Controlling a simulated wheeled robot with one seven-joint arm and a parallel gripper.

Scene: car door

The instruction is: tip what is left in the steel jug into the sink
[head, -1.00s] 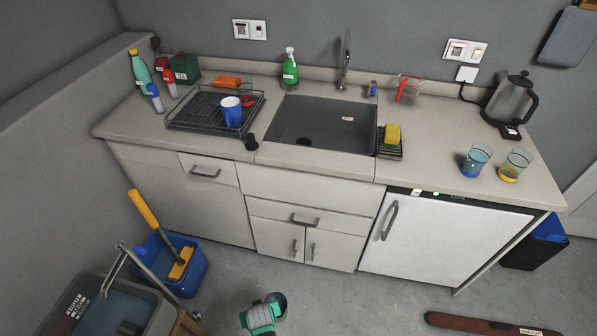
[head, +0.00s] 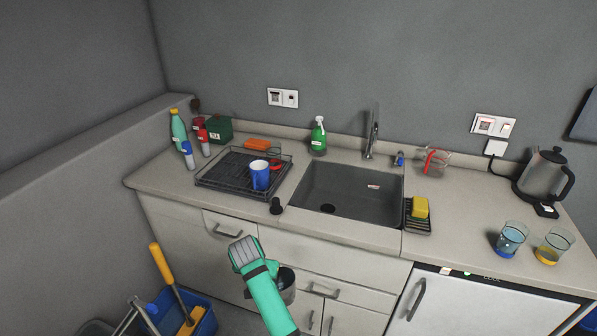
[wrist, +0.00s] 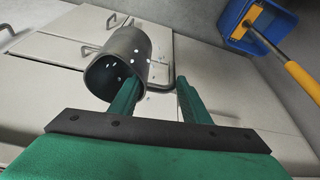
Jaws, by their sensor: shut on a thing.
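The steel jug (head: 286,284) is a dark grey cylinder in front of the cabinet drawers in the head view, partly hidden by my green arm. In the wrist view the jug (wrist: 132,52) lies slanted in the picture, its open mouth toward the lower left. Several small white specks show at its mouth and side. My gripper (wrist: 155,88) is shut on the jug, apparently at its handle; the exact contact is unclear. The jug's contents cannot be made out. The sink (head: 345,190) is a dark grey basin in the counter, beyond the jug and to its right.
A dish rack (head: 225,182) with a blue mug (head: 260,175) stands left of the sink. The tap (head: 372,140) rises behind it. A yellow sponge (head: 420,207) is at its right.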

